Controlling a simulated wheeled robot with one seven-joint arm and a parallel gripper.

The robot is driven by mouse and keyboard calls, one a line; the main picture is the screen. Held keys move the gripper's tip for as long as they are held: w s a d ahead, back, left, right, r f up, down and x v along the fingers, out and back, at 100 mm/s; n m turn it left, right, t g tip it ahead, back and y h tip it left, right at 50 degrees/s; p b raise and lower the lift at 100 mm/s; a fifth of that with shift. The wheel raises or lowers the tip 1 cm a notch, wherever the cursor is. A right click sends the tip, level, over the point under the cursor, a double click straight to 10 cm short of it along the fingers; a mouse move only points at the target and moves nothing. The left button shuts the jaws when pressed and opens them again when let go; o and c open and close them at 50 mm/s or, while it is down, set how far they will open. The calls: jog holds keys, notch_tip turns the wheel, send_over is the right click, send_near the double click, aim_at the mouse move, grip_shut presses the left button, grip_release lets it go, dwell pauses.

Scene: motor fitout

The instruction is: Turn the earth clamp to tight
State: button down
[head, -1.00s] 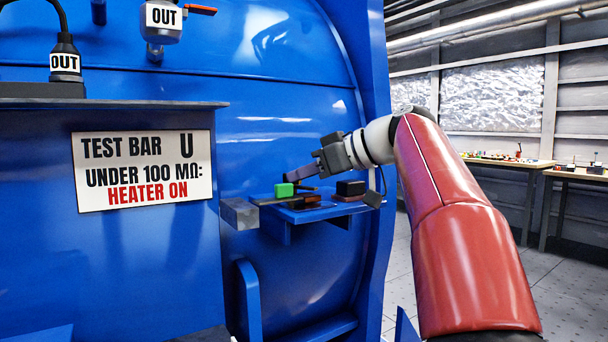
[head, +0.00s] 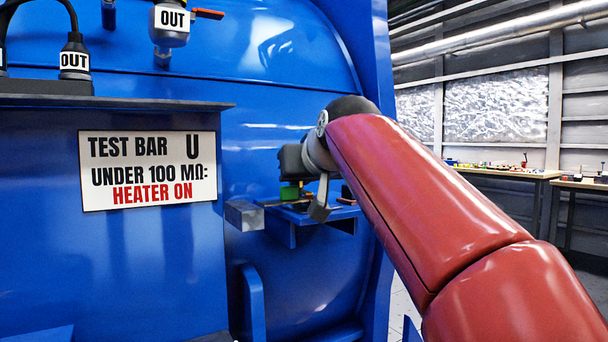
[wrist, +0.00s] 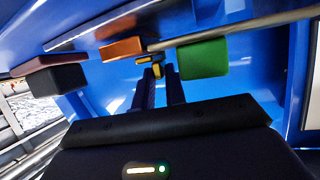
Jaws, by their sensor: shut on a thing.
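In the wrist view the two dark fingers of my gripper (wrist: 159,88) reach forward and close around a small yellow-and-black piece, which I take to be the earth clamp's handle (wrist: 156,69). It sits by the end of a metal rod (wrist: 245,32), between a copper block (wrist: 122,48) and a green block (wrist: 203,60). In the head view my gripper (head: 290,165) is over the blue shelf, close above the green block (head: 289,193). My wrist hides the fingertips and the clamp there. The clamp's angle is too small to read.
The blue shelf (head: 290,238) juts from the blue tank wall, with a grey bar end (head: 244,215) at its left. A dark block (wrist: 55,78) lies left in the wrist view. A sign (head: 148,170) hangs left; benches (head: 500,174) stand far right.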

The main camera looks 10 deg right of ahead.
jog(key=shift+a+m+h+p, duration=0.1)
jog(key=shift+m+h+p, duration=0.2)
jog(key=shift+m+h, duration=0.6)
jog(key=shift+h, duration=0.3)
jog(key=c, duration=1.3)
grip_release()
jog(key=shift+c, duration=0.2)
jog(key=shift+a, duration=0.1)
jog(key=v, duration=0.7)
jog(key=shift+s+r, duration=0.15)
jog(key=shift+s, duration=0.2)
